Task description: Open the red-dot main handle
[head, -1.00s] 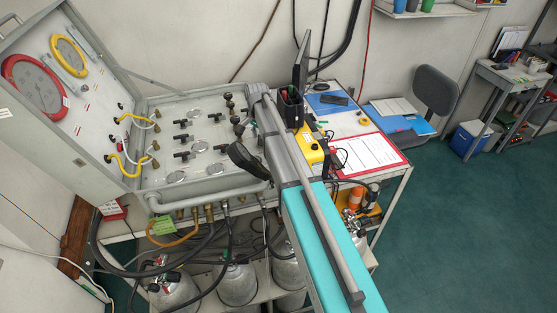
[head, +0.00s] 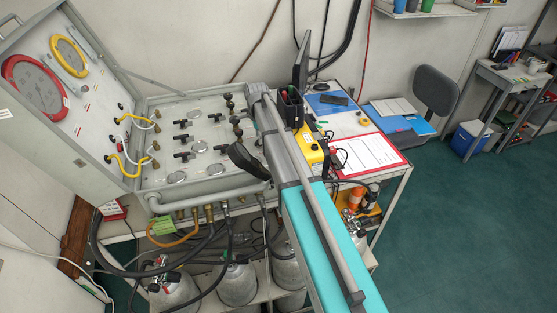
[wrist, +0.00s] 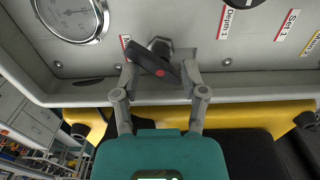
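The red-dot main handle (wrist: 155,64) is a black lever with a red dot on its hub, on the grey panel (wrist: 200,75) in the wrist view. It lies slanted, with its upper left end higher than its right end. My gripper (wrist: 160,76) is open, with one finger on each side of the lever. The lever's right end is close to the right finger; I cannot tell whether they touch. In the head view, I cannot make out the red dot or my fingertips; my arm covers the panel's right side.
A round gauge (wrist: 72,15) is left of the handle. A yellow bar (wrist: 240,112) runs below the panel edge. In the head view, several black valve handles stand on the panel (head: 155,140), with the open lid (head: 85,140) at left and cylinders (head: 237,284) below.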

